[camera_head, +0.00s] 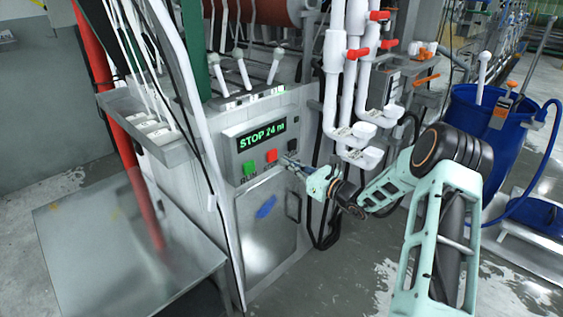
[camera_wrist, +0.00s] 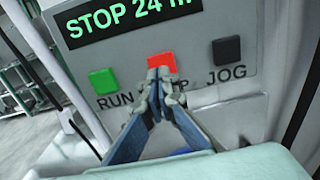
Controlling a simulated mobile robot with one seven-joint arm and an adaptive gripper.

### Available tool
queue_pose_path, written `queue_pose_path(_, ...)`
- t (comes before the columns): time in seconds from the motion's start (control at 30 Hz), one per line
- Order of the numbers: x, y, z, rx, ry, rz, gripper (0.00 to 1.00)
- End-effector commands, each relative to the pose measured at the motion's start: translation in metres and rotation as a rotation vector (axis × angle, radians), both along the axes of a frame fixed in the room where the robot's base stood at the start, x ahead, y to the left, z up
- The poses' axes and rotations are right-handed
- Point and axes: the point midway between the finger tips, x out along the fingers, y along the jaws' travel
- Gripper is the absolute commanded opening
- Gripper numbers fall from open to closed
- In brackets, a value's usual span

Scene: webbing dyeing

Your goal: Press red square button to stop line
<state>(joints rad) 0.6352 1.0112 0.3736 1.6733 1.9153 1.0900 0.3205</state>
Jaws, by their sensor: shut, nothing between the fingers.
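The red square button (camera_head: 271,156) is on the grey control panel (camera_head: 240,131), between a green and a black button. In the wrist view the red button (camera_wrist: 161,61) shows above my fingertips, its lower part hidden by them. My gripper (camera_head: 289,161) is shut and empty, pointing at the panel just right of and below the red button in the head view. In the wrist view its fingertips (camera_wrist: 160,74) overlap the button's lower edge and cover part of the label under it. I cannot tell whether they touch it. The display (camera_head: 262,134) reads "STOP 24 m".
The green RUN button (camera_wrist: 103,81) is left of the red one and the black JOG button (camera_wrist: 227,50) is right. White pipes with red valves (camera_head: 352,60) stand right of the panel. A metal table (camera_head: 120,240) is at the lower left, a blue barrel (camera_head: 485,125) at the right.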

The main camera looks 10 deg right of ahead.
Motion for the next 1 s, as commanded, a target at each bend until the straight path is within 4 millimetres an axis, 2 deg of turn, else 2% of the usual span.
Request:
queue_pose_path(0.03, -0.012, -0.012, 0.001, -0.001, 0.004, -0.007, 0.0)
queue_pose_path(0.2, -0.043, -0.035, 0.0, -0.002, 0.005, -0.007, 0.0)
queue_pose_path(0.4, -0.066, -0.051, -0.001, -0.002, 0.005, -0.004, 0.0)
queue_pose_path(0.6, -0.074, -0.056, -0.002, -0.002, 0.003, -0.004, 0.0)
queue_pose_path(1.0, -0.073, -0.056, -0.002, -0.002, 0.005, -0.004, 0.0)
